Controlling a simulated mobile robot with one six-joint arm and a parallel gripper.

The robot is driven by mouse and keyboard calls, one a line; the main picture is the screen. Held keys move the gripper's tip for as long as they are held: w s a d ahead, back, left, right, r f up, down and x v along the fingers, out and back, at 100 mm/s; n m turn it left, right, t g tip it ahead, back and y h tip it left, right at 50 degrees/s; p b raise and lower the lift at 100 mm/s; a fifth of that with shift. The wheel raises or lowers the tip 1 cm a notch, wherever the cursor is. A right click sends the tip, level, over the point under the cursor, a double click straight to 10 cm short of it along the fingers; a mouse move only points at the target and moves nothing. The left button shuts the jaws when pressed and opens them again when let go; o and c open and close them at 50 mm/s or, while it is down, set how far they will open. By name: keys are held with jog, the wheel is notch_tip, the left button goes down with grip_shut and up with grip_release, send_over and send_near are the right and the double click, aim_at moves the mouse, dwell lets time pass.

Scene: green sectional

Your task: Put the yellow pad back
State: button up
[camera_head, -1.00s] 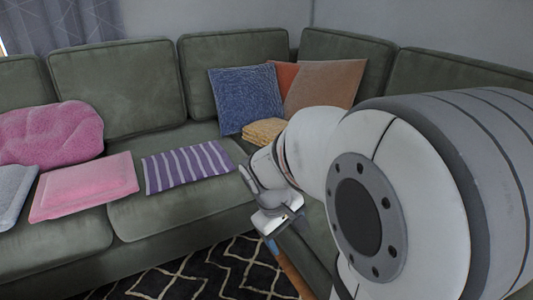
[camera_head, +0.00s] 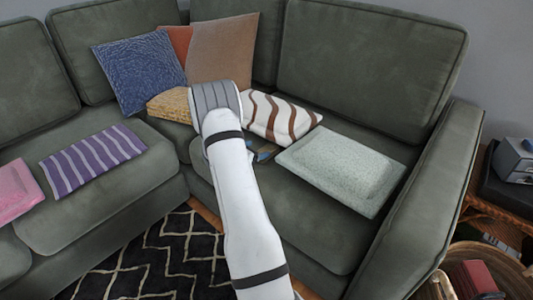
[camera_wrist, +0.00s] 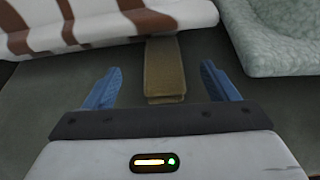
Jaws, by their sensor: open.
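In the wrist view, a narrow, flat yellow-brown pad (camera_wrist: 164,72) lies on the green seat. My gripper (camera_wrist: 161,70) is open, with one blue finger on each side of the pad and a gap on both sides. Its near end shows between the fingers. I cannot tell their height above the seat. In the head view my arm hides most of the gripper; a bit of blue finger shows beside the striped cushion. A larger folded yellow textile (camera_head: 169,104) lies in the sofa corner; I cannot tell which yellow thing the task names.
A white cushion with brown stripes (camera_head: 283,116) and a pale green pad (camera_head: 342,168) flank the spot. Blue (camera_head: 138,72) and tan (camera_head: 222,50) cushions lean in the corner. A purple striped cloth (camera_head: 92,160) lies left. The sofa arm (camera_head: 432,200) bounds the right.

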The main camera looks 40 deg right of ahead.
aim_at(267, 149)
jog(key=x, duration=0.3)
jog(key=shift+a+f+b, duration=0.15)
jog(key=shift+b, duration=0.25)
jog(key=d+f+b, duration=0.1)
jog(key=d+f, duration=0.1)
jog(key=d, duration=0.1)
jog(key=shift+d+f+b, duration=0.15)
jog(key=shift+f+b, duration=0.2)
jog(key=shift+d, duration=0.45)
jog(key=shift+c, duration=0.2)
jog(key=c, duration=1.1)
